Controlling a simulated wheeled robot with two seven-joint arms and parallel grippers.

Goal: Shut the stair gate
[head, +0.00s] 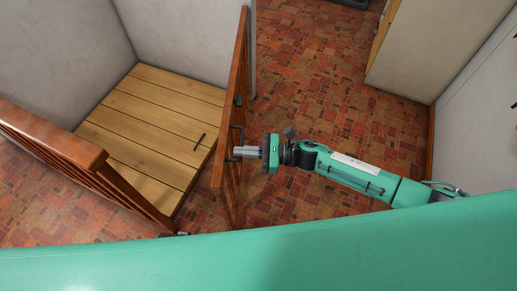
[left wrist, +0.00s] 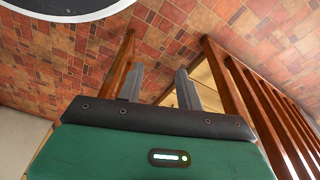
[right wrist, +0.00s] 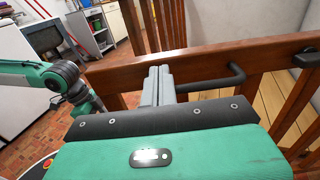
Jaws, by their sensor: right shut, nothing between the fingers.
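The wooden stair gate (head: 243,60) stands at the right of the plank landing in the head view. Its near end is apart from the banister post (head: 92,156), with a gap between them. A black handle (head: 237,135) is on the gate's side; it also shows in the right wrist view (right wrist: 236,74). My right gripper (head: 232,153) is shut and empty, close beside the gate and handle. In the right wrist view its fingertips (right wrist: 158,72) overlap the top rail; contact is unclear. My left gripper (left wrist: 159,76) is open and empty, near wooden bars; its fingers are hidden in the head view.
Slatted railing (head: 45,135) runs along the landing's left front. White walls (head: 185,45) close the back. Brick floor (head: 320,80) is clear right of the gate, up to a pale door (head: 420,45).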

